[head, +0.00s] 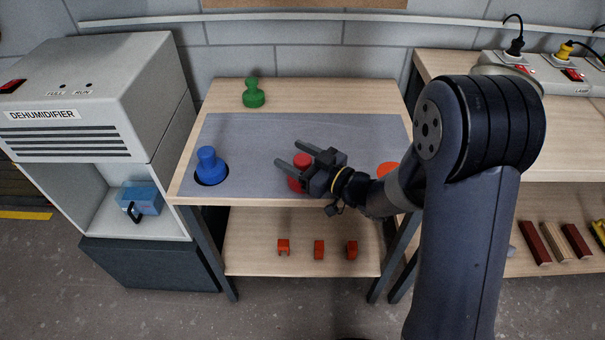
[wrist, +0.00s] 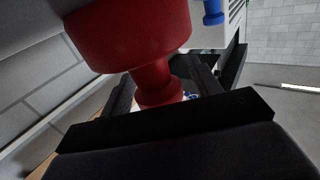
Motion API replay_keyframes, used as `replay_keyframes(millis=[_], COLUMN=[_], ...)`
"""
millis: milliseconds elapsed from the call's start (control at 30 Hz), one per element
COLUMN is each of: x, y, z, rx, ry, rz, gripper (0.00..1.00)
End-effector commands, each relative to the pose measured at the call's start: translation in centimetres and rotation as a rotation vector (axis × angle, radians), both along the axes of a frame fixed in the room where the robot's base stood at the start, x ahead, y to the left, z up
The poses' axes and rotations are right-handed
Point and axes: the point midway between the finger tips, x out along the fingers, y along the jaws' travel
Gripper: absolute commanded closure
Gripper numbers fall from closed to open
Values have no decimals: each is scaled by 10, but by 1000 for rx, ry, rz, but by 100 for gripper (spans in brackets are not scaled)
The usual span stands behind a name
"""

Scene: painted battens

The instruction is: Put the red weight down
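The red weight (head: 296,184) is at the front middle of the grey mat (head: 345,135) on the table. My gripper (head: 292,156) reaches in from the right, its fingers on either side of the weight's knob, and appears shut on it. In the wrist view the red weight (wrist: 130,30) fills the upper middle, with its narrow neck and knob between the fingers (wrist: 165,85). The weight looks upright. My gripper hides part of it, and I cannot tell whether its base touches the mat.
A blue weight (head: 208,168) stands on a dark round spot at the mat's left. A green weight (head: 253,95) stands behind the mat. An orange round patch (head: 388,168) shows beside my arm at the right. The mat's middle is clear. A dehumidifier (head: 95,95) stands left.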

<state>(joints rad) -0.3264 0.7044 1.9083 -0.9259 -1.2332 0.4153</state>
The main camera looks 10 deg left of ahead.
Motion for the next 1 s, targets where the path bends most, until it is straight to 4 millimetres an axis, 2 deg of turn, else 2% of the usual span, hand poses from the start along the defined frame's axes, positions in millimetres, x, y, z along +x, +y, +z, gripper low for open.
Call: replay_keyframes(millis=[67, 700, 1000], x=[0, 0, 0], y=[0, 0, 0], z=[0, 0, 2], rx=[0, 0, 3], ry=[0, 0, -3], rz=[0, 0, 0], gripper=[47, 100, 100])
